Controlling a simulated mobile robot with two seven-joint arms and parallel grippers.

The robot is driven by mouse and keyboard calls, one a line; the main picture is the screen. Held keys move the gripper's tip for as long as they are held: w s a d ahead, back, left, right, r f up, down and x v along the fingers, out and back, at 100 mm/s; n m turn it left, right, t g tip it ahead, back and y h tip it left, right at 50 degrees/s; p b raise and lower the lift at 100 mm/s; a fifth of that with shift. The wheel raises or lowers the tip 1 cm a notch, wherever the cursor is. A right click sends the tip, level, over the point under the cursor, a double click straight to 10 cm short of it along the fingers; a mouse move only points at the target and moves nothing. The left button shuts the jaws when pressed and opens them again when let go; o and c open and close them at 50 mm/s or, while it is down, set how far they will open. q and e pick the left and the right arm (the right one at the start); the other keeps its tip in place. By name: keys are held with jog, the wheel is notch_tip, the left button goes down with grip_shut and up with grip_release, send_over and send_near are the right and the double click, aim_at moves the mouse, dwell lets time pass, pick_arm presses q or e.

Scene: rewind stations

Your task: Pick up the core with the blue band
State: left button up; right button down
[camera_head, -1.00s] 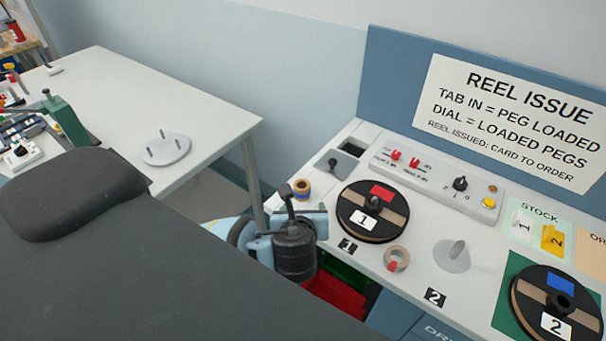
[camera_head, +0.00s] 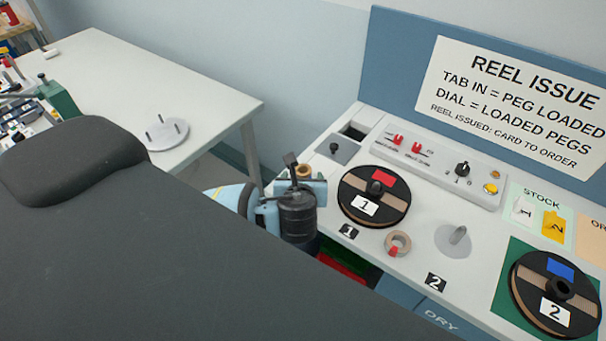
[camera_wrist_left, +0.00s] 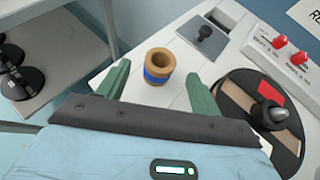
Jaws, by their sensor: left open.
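The core with the blue band (camera_wrist_left: 158,66) is a short tan tube with a blue stripe around it. In the left wrist view it stands upright on the white bench top, between and just beyond the two green fingers of my left gripper (camera_wrist_left: 160,92). The fingers are open and apart from the core on both sides. In the head view only the tan rim of the core (camera_head: 304,171) shows behind my left gripper (camera_head: 302,182), and its blue band is hidden there. My right gripper is not in view.
Reel 1 (camera_head: 398,207) sits right of the core. A tan core with a red mark (camera_head: 397,243), an empty peg (camera_head: 458,237) and reel 2 (camera_head: 527,277) are further right. A grey plate with a black knob (camera_head: 338,149) lies behind. A control panel (camera_head: 420,162) stands at the back.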

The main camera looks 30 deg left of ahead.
aim_at(304, 170)
pick_arm(q)
jog(key=shift+x, duration=1.8)
jog(key=shift+c, duration=0.5)
jog(key=c, duration=1)
